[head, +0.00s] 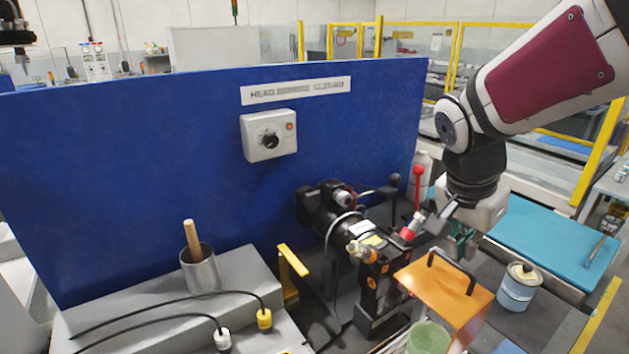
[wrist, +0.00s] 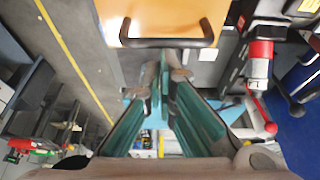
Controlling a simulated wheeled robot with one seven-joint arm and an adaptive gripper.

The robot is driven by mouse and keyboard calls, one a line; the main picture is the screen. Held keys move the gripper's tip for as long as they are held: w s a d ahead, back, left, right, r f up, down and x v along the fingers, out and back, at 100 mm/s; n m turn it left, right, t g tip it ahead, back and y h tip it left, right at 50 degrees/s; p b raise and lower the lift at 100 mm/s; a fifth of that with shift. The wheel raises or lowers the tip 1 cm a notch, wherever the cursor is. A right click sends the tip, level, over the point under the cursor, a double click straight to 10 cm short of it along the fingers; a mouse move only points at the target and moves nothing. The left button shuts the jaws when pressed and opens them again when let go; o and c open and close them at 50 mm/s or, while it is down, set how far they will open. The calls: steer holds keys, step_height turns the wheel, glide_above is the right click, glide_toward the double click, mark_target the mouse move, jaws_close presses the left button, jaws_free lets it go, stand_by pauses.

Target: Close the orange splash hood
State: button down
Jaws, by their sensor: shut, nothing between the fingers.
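The orange splash hood (head: 446,294) is a flat panel with a bent front part at the right of the machine in the head view. Its black bar handle (head: 455,268) stands up from the top. In the wrist view the orange panel (wrist: 160,14) and its handle (wrist: 167,43) are at the top edge. My gripper (head: 462,250) is just behind the hood in the head view, pointing down, partly hidden by it. In the wrist view its teal fingers (wrist: 164,75) are shut and empty, with the tips close below the handle; contact cannot be told.
The machine (head: 345,225) with a red-knobbed lever (head: 417,172) stands left of my gripper. A blue can (head: 517,288) and a green cup (head: 428,338) are near the hood. A blue panel (head: 180,150) is behind.

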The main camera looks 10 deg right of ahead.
steer(key=shift+a, duration=0.1)
steer(key=w+d, duration=0.1)
steer(key=d, duration=0.3)
steer(key=w+v, duration=0.1)
steer(key=v, duration=1)
steer(key=s+a+f+n+t+y, duration=0.3)
steer(key=s+a+n, duration=0.6)
steer(key=a+n, duration=0.5)
step_height(320, 180, down, 2)
steer(key=shift+f+t+y, duration=0.15)
steer(key=shift+t+y, duration=0.25)
steer(key=shift+t, duration=0.1)
steer(key=c, duration=2.3)
jaws_free()
